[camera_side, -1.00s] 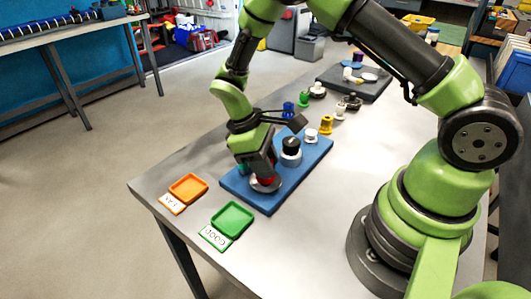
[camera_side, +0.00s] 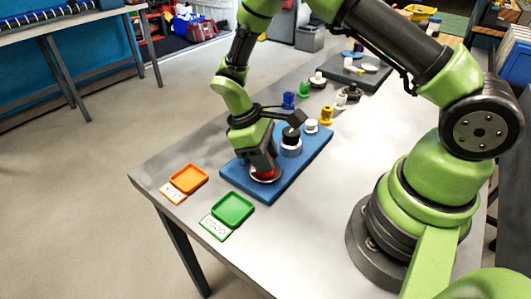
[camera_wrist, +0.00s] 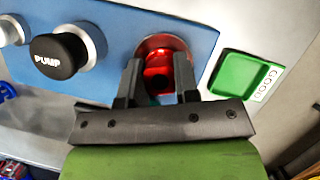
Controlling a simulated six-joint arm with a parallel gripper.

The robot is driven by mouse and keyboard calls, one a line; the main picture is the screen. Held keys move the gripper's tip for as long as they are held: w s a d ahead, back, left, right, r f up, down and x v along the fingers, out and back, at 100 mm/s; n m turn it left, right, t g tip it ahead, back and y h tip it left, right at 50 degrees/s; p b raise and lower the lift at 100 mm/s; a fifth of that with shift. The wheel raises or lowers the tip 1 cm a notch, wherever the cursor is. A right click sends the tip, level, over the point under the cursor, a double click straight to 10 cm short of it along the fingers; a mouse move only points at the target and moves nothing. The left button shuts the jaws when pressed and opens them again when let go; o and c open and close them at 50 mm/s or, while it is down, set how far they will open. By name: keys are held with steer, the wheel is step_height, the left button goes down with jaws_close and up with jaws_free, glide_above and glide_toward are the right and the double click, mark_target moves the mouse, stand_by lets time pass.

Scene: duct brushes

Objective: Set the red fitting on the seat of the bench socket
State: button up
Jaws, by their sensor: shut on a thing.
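The red fitting (camera_side: 264,174) is between my gripper's two fingers, upright and low at the near end of the blue board. It also shows in the wrist view (camera_wrist: 158,72) as glossy red. The seat is hidden under the fitting, so I cannot tell whether the two touch.
A black PUMP knob (camera_wrist: 55,57) on a metal collar stands beside the socket on the blue board (camera_side: 311,151). An orange tray (camera_side: 188,179) and a green tray (camera_side: 232,209) lie on the near side.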

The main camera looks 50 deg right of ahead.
steer(key=o, duration=1)
steer(key=v, duration=1)
steer(key=s+r+m+t+y, duration=0.2)
steer(key=s+r+m+t, duration=0.25)
steer(key=r, duration=0.85)
steer(key=s+r+m+t, duration=0.1)
steer(key=s+t, duration=0.1)
steer(key=s, duration=0.2)
steer(key=s+r+m+t+y, duration=0.1)
steer(key=s+r+t, duration=0.1)
steer(key=s, duration=0.2)
steer(key=s+r+m+t, duration=0.1)
steer(key=s+m+t, duration=0.1)
steer(key=s, duration=0.2)
steer(key=shift+s+d+r+t+y, duration=0.2)
steer(key=shift+s+t+y, duration=0.1)
steer(key=shift+t+y, duration=0.1)
